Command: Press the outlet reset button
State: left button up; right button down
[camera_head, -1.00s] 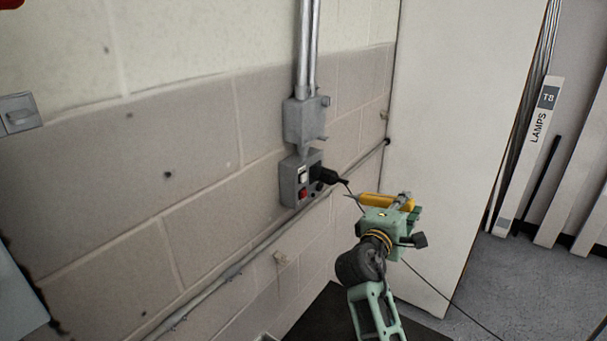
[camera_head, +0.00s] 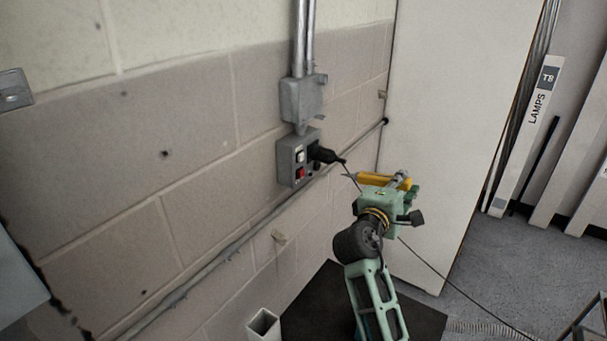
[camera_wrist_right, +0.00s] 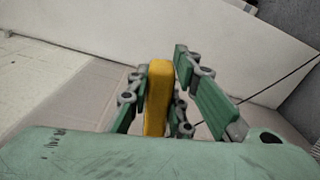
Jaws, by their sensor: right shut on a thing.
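The grey outlet box (camera_head: 284,163) is fixed to the block wall, with a white button or switch (camera_head: 299,156) above a red button (camera_head: 300,173) on its face. A black plug (camera_head: 325,154) sits in its right side, with a cord hanging from it. My right gripper (camera_head: 392,184) is shut on a yellow tool (camera_head: 372,179) with a thin pointed tip facing left. The tip is right of the outlet box and apart from it in the picture. In the right wrist view the yellow tool (camera_wrist_right: 158,95) stands between the green fingers. My left gripper is not in view.
A grey junction box (camera_head: 302,98) with conduit (camera_head: 304,40) is above the outlet. A pipe (camera_head: 215,258) runs along the wall below. A white panel (camera_head: 440,120) stands to the right. A dark mat (camera_head: 312,305) and a white square tube (camera_head: 263,325) are low down.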

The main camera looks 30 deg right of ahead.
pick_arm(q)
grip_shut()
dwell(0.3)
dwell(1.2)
